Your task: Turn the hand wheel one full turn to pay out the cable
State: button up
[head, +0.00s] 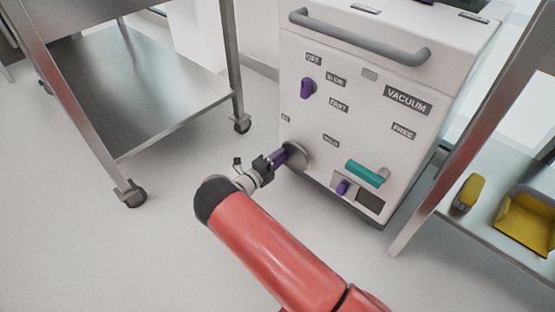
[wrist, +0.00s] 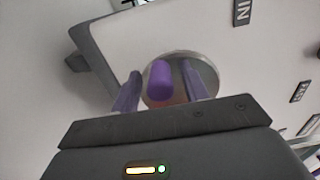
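The hand wheel (head: 299,156) is a round grey disc low on the left of the white cabinet's front. It also shows in the wrist view (wrist: 207,78), with its purple crank handle (wrist: 160,80) pointing towards the camera. My gripper (head: 278,158) is right in front of the wheel. In the wrist view my gripper (wrist: 161,67) has one purple finger on each side of the handle, with gaps visible on both sides. It is open around the handle and not closed on it. In the head view the fingers and handle blend together. No cable is visible.
The white cabinet (head: 350,110) carries a grey bar handle (head: 360,38), a purple knob (head: 307,88), a teal lever (head: 367,173) and a "VACUUM" label. A wheeled metal cart (head: 150,95) stands left. A metal shelf with yellow items (head: 525,220) stands right. Floor between is clear.

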jog(key=v, duration=0.7)
jog(key=shift+s+a+p, duration=0.25)
jog(key=shift+s+p, duration=0.1)
jog(key=shift+p, duration=0.05)
